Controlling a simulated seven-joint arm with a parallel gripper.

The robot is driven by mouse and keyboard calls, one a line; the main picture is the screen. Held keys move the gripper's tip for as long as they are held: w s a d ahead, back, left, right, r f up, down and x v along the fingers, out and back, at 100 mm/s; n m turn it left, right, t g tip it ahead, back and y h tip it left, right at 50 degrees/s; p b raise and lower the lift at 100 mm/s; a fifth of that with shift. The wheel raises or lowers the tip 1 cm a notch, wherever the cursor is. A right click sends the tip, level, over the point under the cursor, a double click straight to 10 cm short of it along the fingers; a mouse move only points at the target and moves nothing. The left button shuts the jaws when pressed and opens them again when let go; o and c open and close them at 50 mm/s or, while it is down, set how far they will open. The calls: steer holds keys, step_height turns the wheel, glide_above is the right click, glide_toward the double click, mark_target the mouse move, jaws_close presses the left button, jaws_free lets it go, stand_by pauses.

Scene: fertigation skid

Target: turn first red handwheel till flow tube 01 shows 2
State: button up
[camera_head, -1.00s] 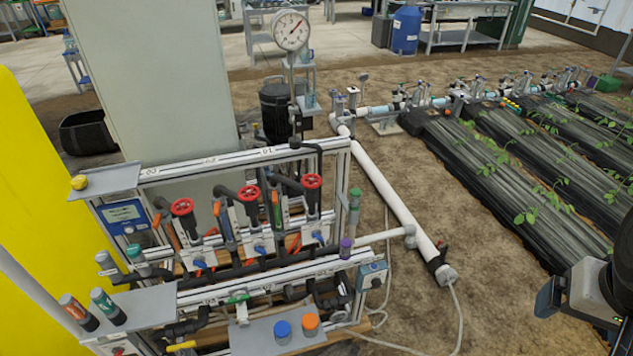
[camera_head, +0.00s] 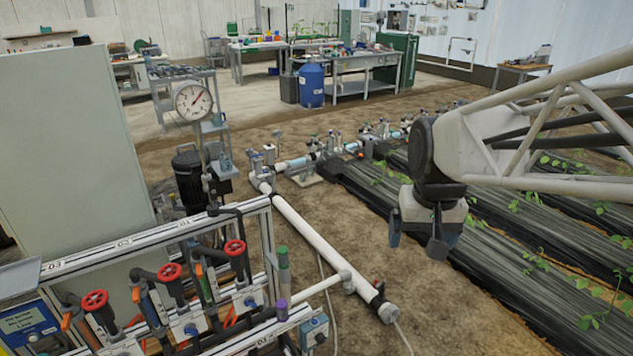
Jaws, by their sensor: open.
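Three red handwheels sit in a row on the skid at lower left: a left one (camera_head: 95,300), a middle one (camera_head: 169,272) and a right one (camera_head: 235,247). The rail (camera_head: 150,238) behind them carries small number labels; the left label looks like 03, the others are hard to read. Slim tubes stand beside the wheels, but I cannot tell which is flow tube 01 or read any level. My gripper (camera_head: 417,242) is open and empty, pointing down over the soil, well right of the handwheels and touching nothing.
A round dial gauge (camera_head: 193,101) stands behind the skid. A white pipe (camera_head: 318,245) runs over the soil between skid and gripper. Black-covered plant beds (camera_head: 510,280) lie at right. A grey cabinet (camera_head: 70,140) stands behind the skid's left part.

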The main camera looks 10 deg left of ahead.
steer(key=w+a+f+n, duration=0.1)
steer(key=w+a, duration=0.6)
steer(key=a, duration=0.3)
steer(key=n+g, duration=0.2)
steer(key=n, duration=0.1)
glide_toward(235, 246)
steer(key=shift+d+f, duration=0.15)
steer(key=shift+d, duration=0.1)
steer(key=shift+s+a+f+n, duration=0.1)
steer(key=shift+a+f+n, duration=0.2)
steer(key=shift+a, duration=0.2)
steer(key=shift+f, duration=3.85)
steer(key=c, duration=0.9)
